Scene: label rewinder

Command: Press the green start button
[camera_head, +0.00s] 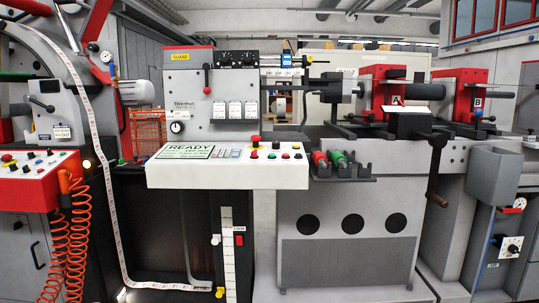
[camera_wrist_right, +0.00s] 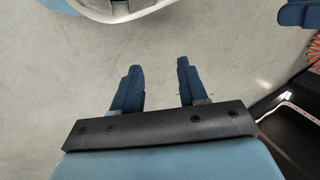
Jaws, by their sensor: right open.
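A green button (camera_head: 286,156) sits on the white sloped control panel (camera_head: 225,178) in the middle of the head view. It is among several red, black and yellow buttons on the panel's right half. A display reading READY (camera_head: 185,152) is on the panel's left half. My right gripper (camera_wrist_right: 156,78) shows only in the right wrist view, with its two blue fingers apart and nothing between them, over bare floor. The panel and button are not in that view.
A red control box (camera_head: 38,180) with its own buttons stands at the left, with orange coiled cables (camera_head: 80,235) hanging beside it. A rack with red and green handles (camera_head: 342,172) adjoins the panel's right end. A crank handle (camera_head: 437,170) sticks out farther right.

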